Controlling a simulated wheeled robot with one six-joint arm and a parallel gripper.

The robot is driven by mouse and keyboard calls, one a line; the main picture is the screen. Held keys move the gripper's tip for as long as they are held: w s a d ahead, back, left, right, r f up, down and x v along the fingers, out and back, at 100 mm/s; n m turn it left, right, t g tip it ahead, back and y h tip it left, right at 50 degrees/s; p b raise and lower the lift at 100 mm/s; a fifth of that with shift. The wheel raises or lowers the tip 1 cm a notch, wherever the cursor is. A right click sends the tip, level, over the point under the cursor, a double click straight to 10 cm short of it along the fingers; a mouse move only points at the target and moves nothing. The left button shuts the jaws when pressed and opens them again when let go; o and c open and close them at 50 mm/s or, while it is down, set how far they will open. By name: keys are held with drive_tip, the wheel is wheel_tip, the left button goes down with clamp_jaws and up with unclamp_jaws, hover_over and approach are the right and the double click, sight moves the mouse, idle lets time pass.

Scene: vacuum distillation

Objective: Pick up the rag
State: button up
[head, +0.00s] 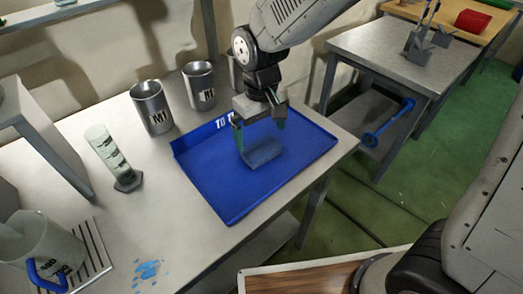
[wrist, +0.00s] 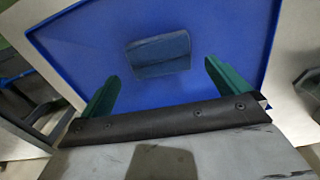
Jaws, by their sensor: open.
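The rag (head: 263,153) is a small folded blue-grey block lying on the blue tray (head: 225,200). In the wrist view the rag (wrist: 158,54) lies beyond the fingertips, in the gap between them, on the bare blue tray floor (wrist: 80,45). My gripper (head: 259,133) is over the tray, close above the rag, pointing down. Its two green fingers are spread apart, and the wrist view shows my gripper (wrist: 160,75) empty. I cannot tell whether a fingertip touches the rag.
Metal mugs (head: 152,107) stand along the tray's back edge. A graduated cylinder (head: 113,158) stands left of the tray, with a blue-handled beaker (head: 40,245) at the front left. A blue spill (head: 148,270) marks the table front. A grey side table (head: 400,50) is at the right.

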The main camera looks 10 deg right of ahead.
sight(261, 148)
wheel_tip(261, 148, down, 6)
drive_tip(key=shift+w, duration=0.15)
drive_tip(key=c, duration=0.7)
drive_tip(key=shift+w+r, duration=0.1)
drive_tip(key=shift+r, duration=0.45)
drive_tip(key=r, duration=0.1)
drive_tip(key=s+r, duration=0.1)
drive_tip(key=shift+s+r, duration=0.15)
drive_tip(key=shift+r, duration=0.2)
drive_tip(key=s, duration=1)
drive_tip(key=s+r, duration=0.1)
drive_tip(key=s, duration=0.3)
drive_tip(key=shift+s+a+r, duration=0.1)
drive_tip(key=shift+s+a, duration=0.05)
drive_tip(key=shift+s, duration=0.25)
